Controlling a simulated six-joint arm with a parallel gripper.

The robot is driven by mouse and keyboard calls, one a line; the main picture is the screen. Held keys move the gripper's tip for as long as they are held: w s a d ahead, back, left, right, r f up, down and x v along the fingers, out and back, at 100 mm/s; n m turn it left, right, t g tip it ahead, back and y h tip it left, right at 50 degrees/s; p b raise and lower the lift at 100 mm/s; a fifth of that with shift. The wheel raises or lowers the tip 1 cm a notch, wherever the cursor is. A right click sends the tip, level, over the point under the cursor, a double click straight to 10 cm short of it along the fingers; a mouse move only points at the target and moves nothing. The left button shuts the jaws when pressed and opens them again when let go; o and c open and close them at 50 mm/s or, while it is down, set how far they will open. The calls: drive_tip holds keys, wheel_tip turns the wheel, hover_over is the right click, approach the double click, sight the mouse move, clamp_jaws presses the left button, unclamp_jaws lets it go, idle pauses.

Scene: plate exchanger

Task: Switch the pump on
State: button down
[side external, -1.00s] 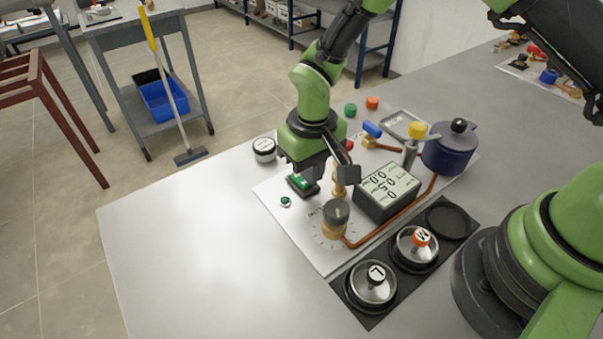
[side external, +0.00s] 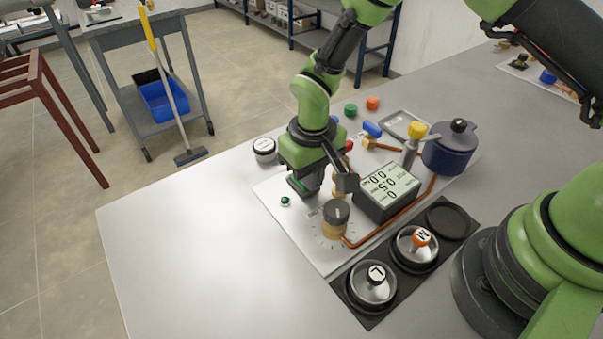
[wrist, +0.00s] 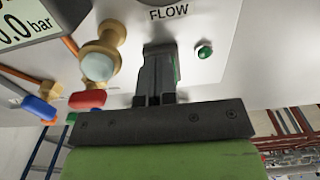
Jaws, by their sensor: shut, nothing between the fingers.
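The pump switch, a dark rocker with green on it (side external: 297,187), is on the light panel (side external: 283,228) and mostly hidden by my gripper. In the wrist view a thin green strip of it (wrist: 177,68) shows beside the fingers. My gripper (wrist: 158,52) is shut and empty, pointing down right over the switch. I cannot tell whether it touches or which way the rocker is tipped. A small round green lamp (side external: 285,201) sits beside the switch, also in the wrist view (wrist: 204,51); I cannot tell if it is lit.
A display box (side external: 387,193) with numbers stands close right of my gripper. A dial knob (side external: 336,214) is in front, a yellow-topped valve (side external: 416,131) and blue pot (side external: 448,148) behind right. Weights marked L (side external: 373,283) and M (side external: 417,246) sit on a black mat. The left table is clear.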

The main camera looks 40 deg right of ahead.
drive_tip(key=shift+f, duration=0.1)
drive_tip(key=shift+r, duration=3.5)
drive_tip(key=shift+r, duration=0.3)
drive_tip(key=s+d+r+m+t+y, duration=0.1)
drive_tip(key=s+d+r+t, duration=0.15)
drive_tip(key=r, duration=0.55)
drive_tip(key=s+d+r+m+t, duration=0.1)
drive_tip(key=s+d+r, duration=0.25)
drive_tip(key=r, duration=0.45)
drive_tip(key=s+d+r+m+t, duration=0.1)
drive_tip(key=s+d+r+t, duration=0.1)
drive_tip(key=s, duration=0.4)
drive_tip(key=s+d+r+m+t+y, duration=0.1)
drive_tip(key=s+r, duration=0.1)
drive_tip(key=s, duration=0.4)
drive_tip(key=shift+d+r+t, duration=0.35)
drive_tip(key=shift+d+r, duration=0.05)
